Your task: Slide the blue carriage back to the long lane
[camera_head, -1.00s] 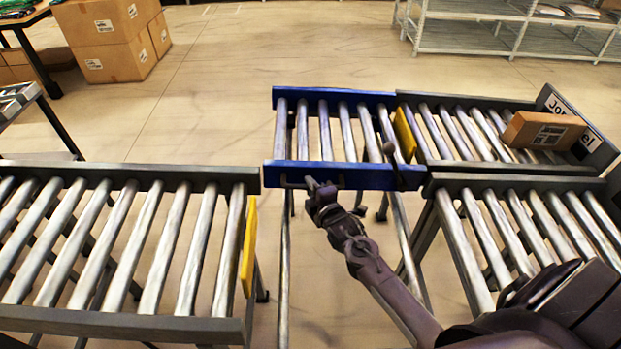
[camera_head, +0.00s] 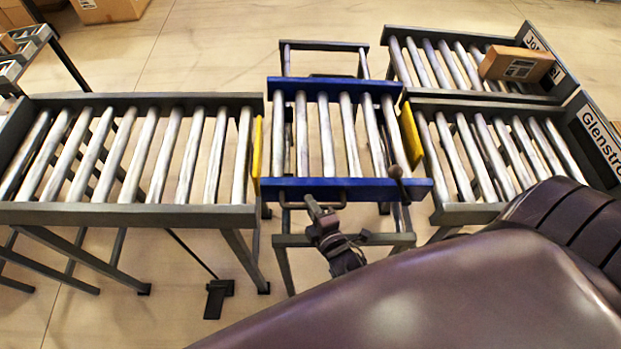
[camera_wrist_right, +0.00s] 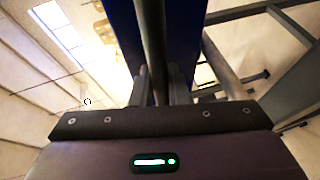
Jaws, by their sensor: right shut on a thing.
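The blue carriage (camera_head: 350,190) has blue side rails and several metal rollers. It stands between the long roller lane (camera_head: 130,207) on the left and the near right lane labelled "Glenstro" (camera_head: 475,212). Its rollers look roughly in line with both. My right gripper (camera_head: 318,208) is shut on the handle bar (camera_head: 340,199) on the carriage's near rail. In the right wrist view the dark bar (camera_wrist_right: 152,45) runs up from between the fingers, with the blue rail (camera_wrist_right: 185,40) behind. My left gripper is not in view.
A cardboard box (camera_head: 516,68) lies on the far right lane (camera_head: 440,45). Yellow stops (camera_head: 257,145) (camera_head: 410,132) stand at both sides of the carriage. A dark knobbed lever (camera_head: 395,172) is at its near right corner. The support frame (camera_head: 325,46) shows empty behind the carriage.

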